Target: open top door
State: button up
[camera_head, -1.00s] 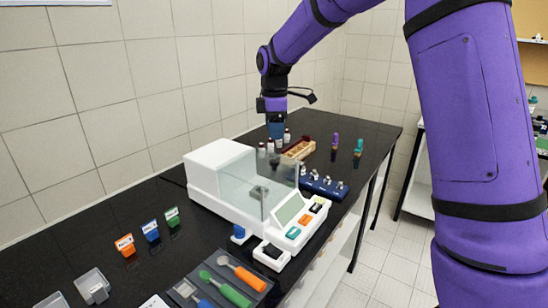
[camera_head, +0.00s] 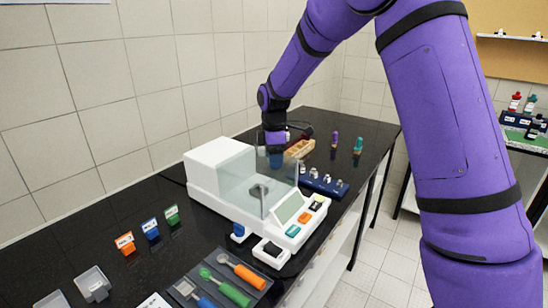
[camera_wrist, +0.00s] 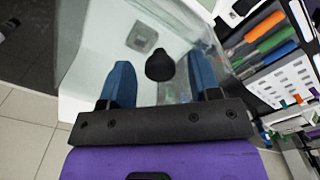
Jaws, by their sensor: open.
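The white balance (camera_head: 212,165) stands on the black bench with a clear glass draft chamber (camera_head: 237,180) around its pan (camera_head: 258,190). My gripper (camera_head: 275,160) is low at the far right side of the chamber, pointing down, and its fingertips show partly through or beside the glass. In the wrist view my open blue fingers (camera_wrist: 161,62) straddle a round black knob (camera_wrist: 160,66), with a gap on each side. The glass and the square pan (camera_wrist: 142,36) show beyond it. The top door's edges are hard to make out in the clear glass.
A blue rack with several weights (camera_head: 323,185) and a wooden block (camera_head: 300,148) stand beyond the balance. A tray of coloured-handled tools (camera_head: 225,280) lies in front. Small coloured labelled holders (camera_head: 150,230) stand to the left.

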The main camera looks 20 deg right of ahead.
grip_shut()
jog(key=w+a, duration=0.3)
jog(key=w, duration=0.1)
jog(key=w+a, duration=0.3)
jog(key=w, duration=0.1)
jog(key=w+a, duration=0.3)
jog(key=w, duration=0.2)
jog(key=shift+a, duration=0.2)
grip_release()
notch_tip(320, 180, up, 11)
dwell(0.4)
